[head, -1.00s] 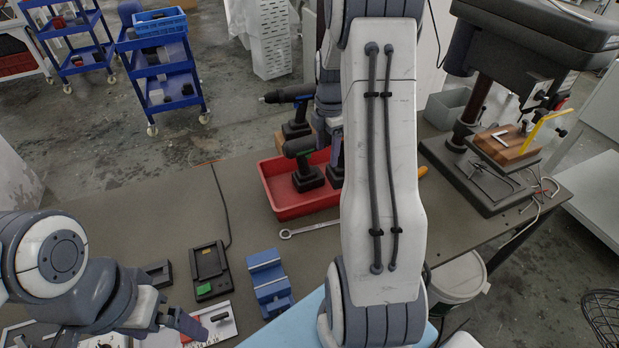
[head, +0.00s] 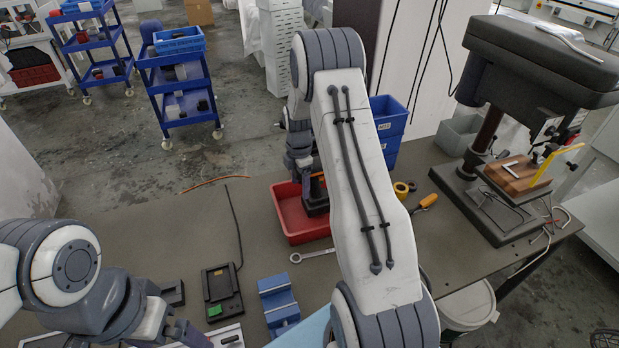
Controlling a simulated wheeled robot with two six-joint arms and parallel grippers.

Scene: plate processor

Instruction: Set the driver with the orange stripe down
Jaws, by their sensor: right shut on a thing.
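The driver (head: 315,204), dark with a bit of orange near its top, stands upright at the red tray (head: 284,214). My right arm covers part of it and the right side of the tray. My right gripper (head: 312,178) is shut on the driver's upper part. The fingertips are mostly hidden, and I cannot tell whether the driver's base touches the tray floor. My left gripper (head: 190,334) is low at the left front, cut by the bottom edge; its jaw opening is not clear.
A wrench (head: 312,256), a black charger (head: 221,292) and a blue vise (head: 278,300) lie in front of the tray. Blue bins (head: 388,115) stand behind my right arm. Yellow tape (head: 401,189) and an orange-handled tool (head: 424,202) lie right. A drill press (head: 490,190) stands far right.

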